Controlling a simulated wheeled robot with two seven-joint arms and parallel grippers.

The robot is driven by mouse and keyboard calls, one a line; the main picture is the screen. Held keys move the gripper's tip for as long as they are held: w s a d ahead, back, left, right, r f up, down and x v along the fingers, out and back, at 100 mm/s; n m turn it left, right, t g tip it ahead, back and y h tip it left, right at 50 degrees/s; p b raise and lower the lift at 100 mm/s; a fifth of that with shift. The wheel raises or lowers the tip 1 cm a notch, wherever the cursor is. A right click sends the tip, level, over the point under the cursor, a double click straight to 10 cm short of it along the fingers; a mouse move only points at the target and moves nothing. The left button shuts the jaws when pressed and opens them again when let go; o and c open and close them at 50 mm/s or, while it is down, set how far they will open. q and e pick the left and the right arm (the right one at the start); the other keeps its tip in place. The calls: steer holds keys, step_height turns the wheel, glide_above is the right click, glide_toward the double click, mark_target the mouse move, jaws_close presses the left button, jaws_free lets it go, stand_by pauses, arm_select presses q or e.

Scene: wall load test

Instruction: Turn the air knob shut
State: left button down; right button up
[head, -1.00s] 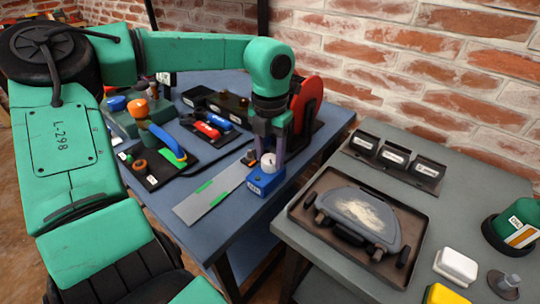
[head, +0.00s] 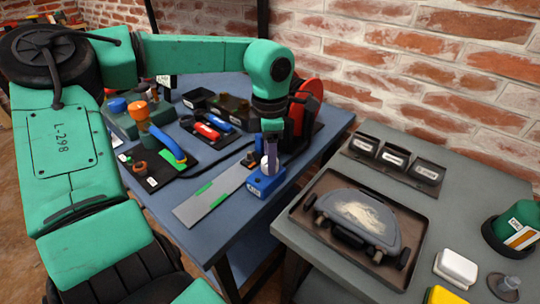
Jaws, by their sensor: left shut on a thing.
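A blue block (head: 263,184) with a white round knob (head: 265,171) on top stands at the front right of the blue table, at the end of a long grey plate (head: 215,198) with green marks. My left gripper (head: 269,161) points straight down over the block and is shut on the white knob. Its fingers are seen nearly edge-on, one behind the other, and cover much of the knob. The knob's exact turn angle cannot be read. My right gripper is not in view.
A red disc (head: 307,96) stands behind my gripper. A black tray with a blue handle (head: 166,142) and red and blue pieces (head: 207,130) lie to the left. A grey table (head: 470,192) with a metal tray (head: 398,276) is at the right.

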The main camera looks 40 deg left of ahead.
arm_select(q)
steer(key=shift+r+m, duration=0.1)
steer(key=shift+m, duration=0.4)
steer(key=shift+c, duration=1.5)
jaws_free()
step_height(320, 180, up, 14)
steer(key=p, duration=0.1)
steer(key=shift+r, duration=0.25)
steer(key=shift+r+p, duration=0.1)
steer(key=shift+p, duration=0.2)
